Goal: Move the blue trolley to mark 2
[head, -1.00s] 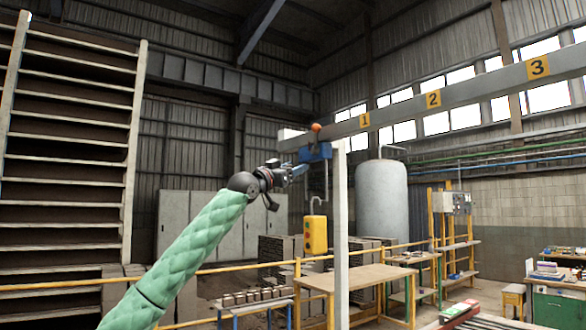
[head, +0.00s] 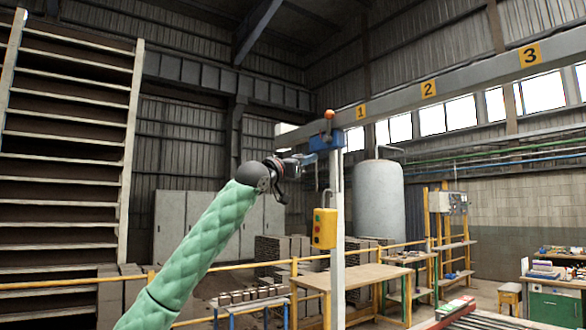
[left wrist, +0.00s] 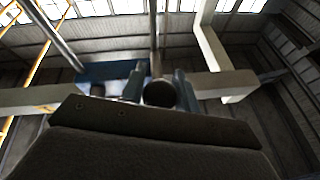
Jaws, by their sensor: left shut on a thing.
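The blue trolley (head: 325,142) hangs on the grey overhead beam (head: 390,101), left of the mark 1 plate (head: 360,111). An orange ball (head: 328,114) shows just above it. The mark 2 plate (head: 428,89) is further right along the beam. My left gripper (head: 306,158) is at the trolley's left side, shut on the trolley's handle. In the left wrist view the fingers sit either side of a dark round grip end (left wrist: 159,93), with the blue trolley body (left wrist: 112,72) beyond. The handle's shape is mostly hidden. My right gripper is out of view.
The mark 3 plate (head: 530,54) is further right. A yellow control box (head: 324,228) hangs below the trolley, near a white post (head: 337,220). A yellow rail (head: 220,268), a wooden table (head: 360,277) and a grey tank (head: 379,200) stand around it.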

